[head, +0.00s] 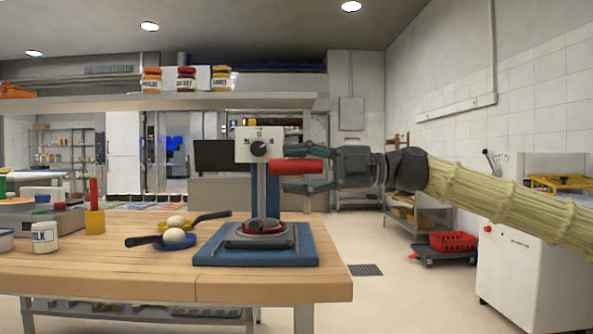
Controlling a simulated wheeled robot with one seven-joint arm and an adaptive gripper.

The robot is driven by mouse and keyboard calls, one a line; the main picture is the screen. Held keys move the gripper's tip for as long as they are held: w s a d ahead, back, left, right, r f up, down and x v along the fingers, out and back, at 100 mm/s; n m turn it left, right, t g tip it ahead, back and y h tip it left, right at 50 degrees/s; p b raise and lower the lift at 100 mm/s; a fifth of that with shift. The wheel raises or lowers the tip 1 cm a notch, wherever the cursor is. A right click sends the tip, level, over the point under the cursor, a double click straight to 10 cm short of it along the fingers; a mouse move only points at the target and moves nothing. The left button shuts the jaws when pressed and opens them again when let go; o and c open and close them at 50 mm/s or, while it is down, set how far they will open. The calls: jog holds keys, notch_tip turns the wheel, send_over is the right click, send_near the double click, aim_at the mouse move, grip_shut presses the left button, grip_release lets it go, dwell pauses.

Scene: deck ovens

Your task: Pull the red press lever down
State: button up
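The press stands on a blue base (305,258) near the right end of the wooden bench, with a grey column and a white head (259,145) on top. Its red lever (297,166) sticks out level to the right from just below the head. My gripper (300,180) reaches in from the right at lever height, with teal fingers. A finger shows just under the lever, along its length.
A shelf (170,102) with jars hangs above. Open floor lies to the right, before a white cabinet (520,260).

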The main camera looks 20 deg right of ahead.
jog(key=shift+w+d, duration=0.1)
jog(key=v, duration=1.2)
dwell(0.4)
